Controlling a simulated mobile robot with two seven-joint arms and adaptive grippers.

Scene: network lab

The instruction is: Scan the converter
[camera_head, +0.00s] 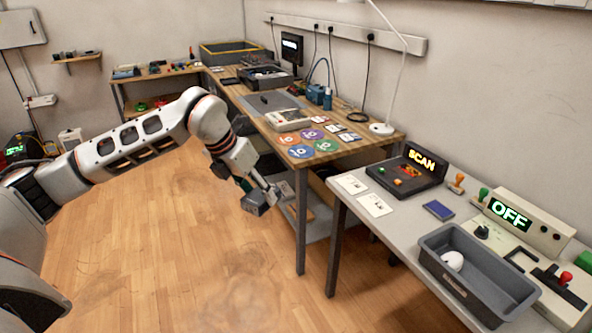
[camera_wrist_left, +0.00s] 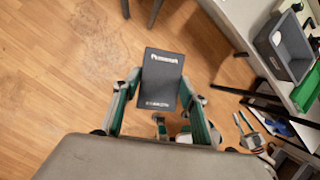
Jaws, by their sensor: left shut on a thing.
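My left gripper (camera_head: 252,190) is in front of the wooden bench, above the floor. It is shut on a small dark grey box (camera_head: 256,205), which I take to be the converter. In the left wrist view the box (camera_wrist_left: 161,78) sits between the two green-edged fingers of the gripper (camera_wrist_left: 160,100), with white lettering on its face. A dark scanner unit with a lit SCAN sign (camera_head: 421,160) stands on the grey table to the right, apart from the box. My right gripper is not in view.
The grey table (camera_head: 352,205) also holds white cards, a blue card (camera_head: 438,210), a grey tray (camera_head: 470,292) with a white object, and a panel reading OFF (camera_head: 510,211). The wooden bench holds coloured discs (camera_head: 302,151) and a lamp (camera_head: 383,128). The floor at left is clear.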

